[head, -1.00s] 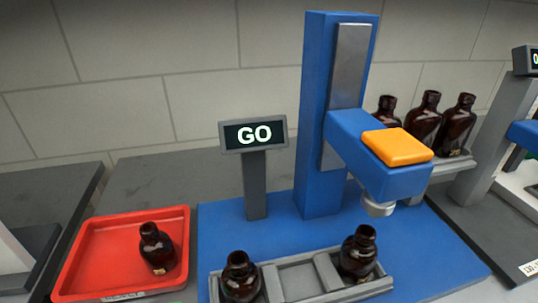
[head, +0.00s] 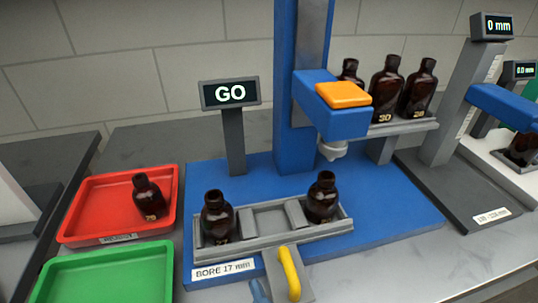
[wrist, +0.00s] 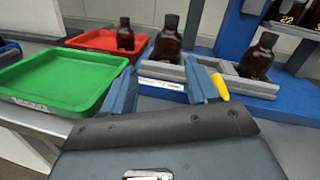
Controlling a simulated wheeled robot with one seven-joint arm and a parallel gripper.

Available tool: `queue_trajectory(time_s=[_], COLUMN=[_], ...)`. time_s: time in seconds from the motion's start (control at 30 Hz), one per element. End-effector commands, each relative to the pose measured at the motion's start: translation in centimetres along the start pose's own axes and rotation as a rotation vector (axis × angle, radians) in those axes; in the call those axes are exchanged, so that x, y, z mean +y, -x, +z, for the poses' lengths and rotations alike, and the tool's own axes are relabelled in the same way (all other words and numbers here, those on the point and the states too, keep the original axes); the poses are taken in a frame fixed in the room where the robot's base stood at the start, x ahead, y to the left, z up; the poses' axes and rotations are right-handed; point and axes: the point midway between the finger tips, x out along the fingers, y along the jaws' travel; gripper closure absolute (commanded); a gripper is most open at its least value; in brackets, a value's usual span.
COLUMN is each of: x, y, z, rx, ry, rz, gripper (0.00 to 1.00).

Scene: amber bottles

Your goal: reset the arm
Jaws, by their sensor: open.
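My gripper (wrist: 160,82) shows in the wrist view with its two blue fingers spread apart and nothing between them. It points toward the front of the blue station (head: 410,215), whose grey holder (head: 272,222) lies beyond the fingertips. One amber bottle (head: 217,217) stands in the left part of the holder and another bottle (head: 322,197) in the right part; the middle part between them is empty. In the head view the arm is mostly out of sight; a small blue piece at the bottom edge may be a fingertip.
A red tray (head: 85,208) holds one amber bottle (head: 149,197). A green tray (head: 110,275) in front is empty where visible. A yellow handle (head: 289,272) juts forward from the holder. A sign (head: 230,93) reads GO. Several bottles stand on a grey shelf (head: 400,130) behind.

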Motion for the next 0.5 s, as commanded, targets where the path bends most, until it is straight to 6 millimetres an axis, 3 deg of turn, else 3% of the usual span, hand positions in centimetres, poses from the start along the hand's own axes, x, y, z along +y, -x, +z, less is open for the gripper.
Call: queue_trajectory(time_s=[0.27,0.5], x=[-6.0,-11.9], y=[3.3,9.4], z=[-2.4,-4.4], rx=[0.034,0.151], ry=[0.398,1.039], rz=[-0.142,-0.239], gripper=[0.41,0.41])
